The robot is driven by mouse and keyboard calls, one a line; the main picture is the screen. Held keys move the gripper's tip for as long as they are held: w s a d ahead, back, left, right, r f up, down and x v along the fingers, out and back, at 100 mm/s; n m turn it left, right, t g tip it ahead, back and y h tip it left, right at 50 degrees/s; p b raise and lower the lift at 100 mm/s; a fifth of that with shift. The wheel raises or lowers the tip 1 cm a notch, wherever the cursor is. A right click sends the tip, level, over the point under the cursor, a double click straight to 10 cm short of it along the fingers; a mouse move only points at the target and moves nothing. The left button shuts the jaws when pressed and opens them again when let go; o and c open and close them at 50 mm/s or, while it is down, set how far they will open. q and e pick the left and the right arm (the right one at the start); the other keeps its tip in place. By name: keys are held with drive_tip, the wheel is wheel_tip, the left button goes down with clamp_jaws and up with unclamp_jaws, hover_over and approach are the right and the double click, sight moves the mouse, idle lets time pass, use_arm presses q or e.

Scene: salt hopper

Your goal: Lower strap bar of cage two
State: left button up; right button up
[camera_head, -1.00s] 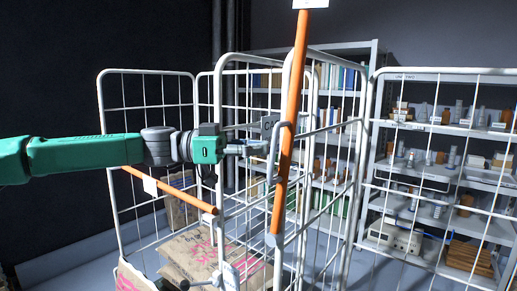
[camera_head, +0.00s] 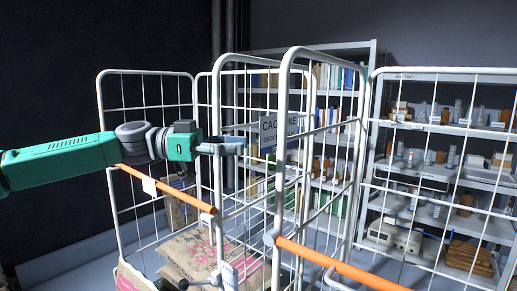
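An orange strap bar (camera_head: 340,264) slopes across the front of the right-hand cage (camera_head: 370,170), from a pivot on the post near the centre down to the right. Its far end runs out of the bottom of the view. A second orange bar (camera_head: 165,188) with a white tag crosses the left-hand cage (camera_head: 148,72). My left gripper (camera_head: 238,146) is in front of the cage posts at the centre, above and left of the lowered bar and apart from it. Its fingers are foreshortened, so their opening is unclear. My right gripper is not in view.
Paper sacks (camera_head: 205,255) with pink print lie in the left cage. A partly hidden sign (camera_head: 268,135) hangs behind the middle posts. Shelves (camera_head: 445,130) with bottles and boxes stand behind the right cage. White posts stand close to my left gripper.

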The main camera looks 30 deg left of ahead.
use_arm(q)
drive_tip(key=v, duration=0.4)
drive_tip(key=w+d+f+n+y+b, duration=0.2)
drive_tip(key=d+f+n, duration=0.1)
drive_tip(key=d+f, duration=0.55)
drive_tip(key=d+f+n+g+y+b, duration=0.2)
drive_tip(key=d+f+n+y, duration=0.1)
drive_tip(key=f, duration=0.9)
drive_tip(key=d+f+n+g+y+b, duration=0.1)
drive_tip(key=d+f+n+y+b, duration=0.15)
drive_tip(key=f, duration=0.95)
drive_tip(key=s+d+f+n+g+y+b, duration=0.1)
drive_tip(key=s+f+g+y+b, duration=0.1)
drive_tip(key=s+f, duration=0.65)
drive_tip(key=s+d+f+n+g+y+b, duration=0.1)
drive_tip(key=s+d+f+n+y, duration=0.15)
drive_tip(key=f, duration=1.15)
drive_tip(key=s+a+f+g+y+b, duration=0.1)
drive_tip(key=s+a+f+y+b, duration=0.1)
drive_tip(key=s+f, duration=0.4)
drive_tip(key=s+a+f+y+b, duration=0.1)
drive_tip(key=s+a+f+b, duration=0.1)
drive_tip(key=s+f, duration=0.4)
drive_tip(key=shift+s+a+f+g+y, duration=0.3)
drive_tip(key=shift+s+g+y, duration=0.1)
drive_tip(key=shift+s, duration=1.55)
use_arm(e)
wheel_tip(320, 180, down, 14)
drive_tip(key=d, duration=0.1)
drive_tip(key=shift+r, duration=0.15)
